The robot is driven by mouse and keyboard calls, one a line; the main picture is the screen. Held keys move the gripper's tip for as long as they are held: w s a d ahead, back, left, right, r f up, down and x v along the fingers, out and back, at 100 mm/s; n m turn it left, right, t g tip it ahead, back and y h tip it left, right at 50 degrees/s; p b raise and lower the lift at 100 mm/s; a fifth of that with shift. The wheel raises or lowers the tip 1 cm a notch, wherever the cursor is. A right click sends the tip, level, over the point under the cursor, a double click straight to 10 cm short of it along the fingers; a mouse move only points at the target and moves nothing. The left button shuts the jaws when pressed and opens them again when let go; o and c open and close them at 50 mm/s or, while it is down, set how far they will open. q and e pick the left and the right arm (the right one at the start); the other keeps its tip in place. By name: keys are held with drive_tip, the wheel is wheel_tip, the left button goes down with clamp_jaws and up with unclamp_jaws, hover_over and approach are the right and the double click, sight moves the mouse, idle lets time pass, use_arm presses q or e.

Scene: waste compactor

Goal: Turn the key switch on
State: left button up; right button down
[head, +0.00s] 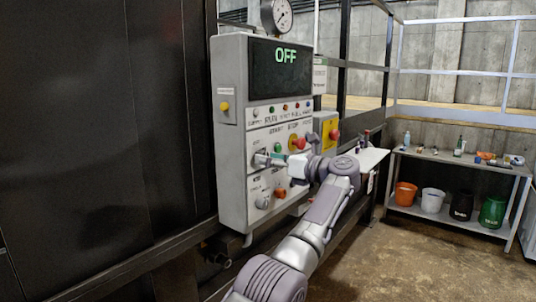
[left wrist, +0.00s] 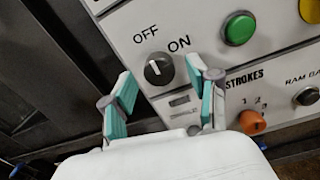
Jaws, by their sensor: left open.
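The key switch (left wrist: 158,70) is a round dark knob with a light mark, on the pale panel between the labels OFF and ON. Its mark points up and left, toward OFF. My left gripper (left wrist: 163,84) is open, with one teal-padded finger on each side of the knob in the left wrist view; I cannot tell whether they touch it. In the head view my left gripper (head: 264,160) is at the front of the control panel (head: 230,135) and partly covers the switch. The panel's display (head: 285,56) reads OFF. My right gripper is not in view.
A green button (left wrist: 239,28) and an orange knob (left wrist: 252,122) sit close to the gripper. A red button (head: 300,143) sticks out above my wrist. A dark metal wall (head: 100,130) stands left; a shelf table (head: 455,163) with several buckets stands right.

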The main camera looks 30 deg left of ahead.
use_arm(q)
drive_tip(key=shift+a, duration=0.35)
drive_tip(key=shift+c, duration=0.4)
clamp_jaws()
drive_tip(key=shift+m, duration=0.3)
drive_tip(key=m+p, duration=0.3)
drive_tip(key=m, duration=0.8)
drive_tip(key=shift+s, duration=0.1)
drive_tip(key=shift+m, duration=0.4)
